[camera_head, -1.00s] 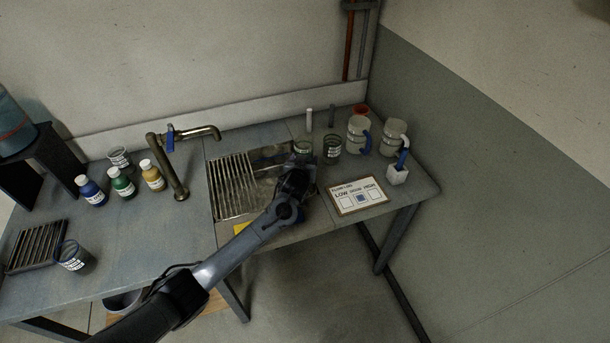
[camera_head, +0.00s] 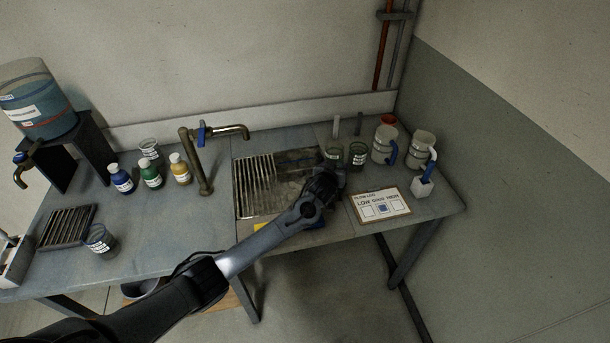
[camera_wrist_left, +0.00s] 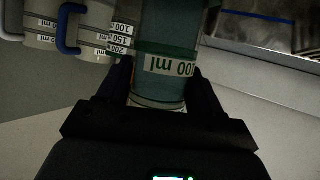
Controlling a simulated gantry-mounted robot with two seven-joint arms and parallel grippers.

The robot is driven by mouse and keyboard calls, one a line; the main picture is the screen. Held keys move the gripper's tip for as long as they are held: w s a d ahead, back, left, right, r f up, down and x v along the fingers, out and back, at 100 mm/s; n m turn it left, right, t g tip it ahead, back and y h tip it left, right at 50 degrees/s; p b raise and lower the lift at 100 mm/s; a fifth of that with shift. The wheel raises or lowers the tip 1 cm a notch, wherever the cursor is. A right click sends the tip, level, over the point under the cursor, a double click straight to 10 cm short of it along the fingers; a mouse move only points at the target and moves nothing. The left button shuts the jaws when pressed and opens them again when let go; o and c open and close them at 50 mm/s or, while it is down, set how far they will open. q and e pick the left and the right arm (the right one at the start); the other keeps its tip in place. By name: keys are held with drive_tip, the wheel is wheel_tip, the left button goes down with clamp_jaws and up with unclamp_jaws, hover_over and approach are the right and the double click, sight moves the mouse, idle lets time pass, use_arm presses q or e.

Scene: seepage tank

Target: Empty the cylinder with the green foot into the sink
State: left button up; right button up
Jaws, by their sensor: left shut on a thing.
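My left gripper (camera_head: 335,172) is at the right end of the sink. In the left wrist view its fingers (camera_wrist_left: 160,90) are shut on a clear vessel (camera_wrist_left: 168,25) with a teal tint, a green band and an upside-down "100 ml" label. In the head view a small dark vessel (camera_head: 333,152) shows just beyond the gripper, partly hidden by it. No green foot can be made out. The sink (camera_head: 298,170) is a metal basin with a slatted rack (camera_head: 252,185) on its left. My right gripper is not in view.
A labelled dark beaker (camera_head: 357,154) stands close right of the gripper. A flow log card (camera_head: 380,205) lies in front. A brass tap (camera_head: 205,160) rises left of the sink. Bottles (camera_head: 150,174) stand left of it.

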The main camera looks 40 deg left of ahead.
use_arm(q)
drive_tip(key=shift+a+f+n+h, duration=0.15)
drive_tip(key=shift+f+n+h, duration=0.05)
drive_tip(key=shift+n+h, duration=0.1)
drive_tip(key=shift+a+r+n+h, duration=0.1)
drive_tip(key=shift+r+n+h, duration=0.2)
drive_tip(key=shift+r, duration=0.05)
drive_tip(key=shift+a+r+n+h+p, duration=0.15)
drive_tip(key=shift+r+n+h+p, duration=0.15)
drive_tip(key=shift+p, duration=0.1)
drive_tip(key=shift+a+f+b, duration=0.1)
drive_tip(key=shift+f+b, duration=0.2)
drive_tip(key=shift+f, duration=0.05)
drive_tip(key=shift+s+a+f+n+h, duration=0.1)
drive_tip(key=shift+a+f+n+h, duration=0.1)
drive_tip(key=shift+n+h, duration=0.2)
drive_tip(key=shift+a+r+n, duration=0.15)
drive_tip(key=shift+r+n, duration=0.15)
drive_tip(key=shift+r, duration=0.1)
drive_tip(key=shift+a+r+n+h, duration=0.2)
drive_tip(key=shift+r+n+h, duration=0.1)
drive_tip(key=shift+h, duration=0.3)
drive_tip(key=shift+f+b, duration=0.25)
drive_tip(key=shift+b, duration=0.05)
drive_tip(key=shift+d+f+n+h+b, duration=0.1)
drive_tip(key=shift+d+n+h+b, duration=0.05)
drive_tip(key=shift+n+h+b, duration=0.2)
drive_tip(key=shift+n, duration=0.25)
drive_tip(key=shift+h, duration=0.25)
